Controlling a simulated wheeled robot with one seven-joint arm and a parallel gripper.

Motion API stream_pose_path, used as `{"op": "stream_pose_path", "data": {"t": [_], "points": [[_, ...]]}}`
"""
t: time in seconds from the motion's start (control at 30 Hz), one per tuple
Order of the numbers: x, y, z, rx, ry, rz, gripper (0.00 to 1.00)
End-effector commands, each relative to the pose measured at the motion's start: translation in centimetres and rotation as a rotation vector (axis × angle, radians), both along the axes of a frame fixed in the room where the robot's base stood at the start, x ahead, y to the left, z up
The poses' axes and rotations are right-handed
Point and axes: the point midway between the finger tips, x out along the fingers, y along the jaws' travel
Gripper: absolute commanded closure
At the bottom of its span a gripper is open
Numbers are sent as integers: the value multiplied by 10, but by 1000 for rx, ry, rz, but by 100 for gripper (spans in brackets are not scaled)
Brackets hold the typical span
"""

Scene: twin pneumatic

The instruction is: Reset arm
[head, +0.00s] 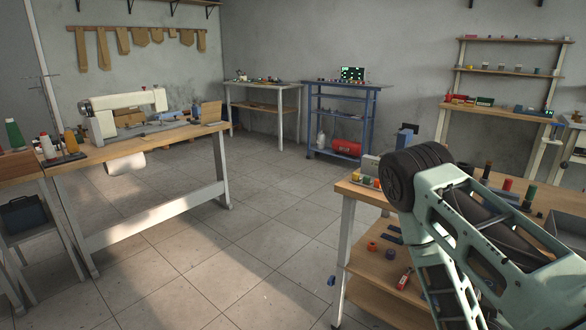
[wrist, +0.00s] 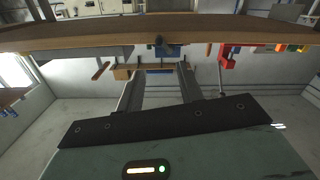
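My arm (head: 470,220), pale green with a black joint, stands folded at the right of the head view in front of a wooden workbench. My gripper is out of sight in the head view. In the wrist view my gripper (wrist: 161,78) shows two grey fingers set apart, with a dark plate and a green body with a lit indicator below them. Nothing shows held between the fingers. A bench edge (wrist: 120,39) runs across the view beyond the fingertips; I cannot tell the distance to it.
The near workbench (head: 352,187) carries small coloured parts, and its lower shelf (head: 372,297) holds loose items. A sewing table (head: 150,140) stands at left. A blue shelf unit (head: 345,112) and a white-legged table (head: 262,83) stand at the back. The middle floor (head: 220,230) is clear.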

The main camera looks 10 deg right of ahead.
Motion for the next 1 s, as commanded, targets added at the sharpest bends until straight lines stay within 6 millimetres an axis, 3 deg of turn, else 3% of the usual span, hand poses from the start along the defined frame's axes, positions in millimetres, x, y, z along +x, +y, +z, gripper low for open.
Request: {"op": "stream_pose_path", "data": {"t": [0.13,0.23,0.37,0.53,0.67,0.8,0.9,1.0], "points": [[21,23,-3,194,34,-15,63],[42,60,-8,393,109,10,63],[62,131,-5,633,260,109,63],[62,237,26,843,517,331,63],[35,309,66,902,749,541,63],[-14,365,117,853,1015,772,63],[-57,384,153,750,1201,914,63],[-96,388,182,618,1359,1012,63]]}}
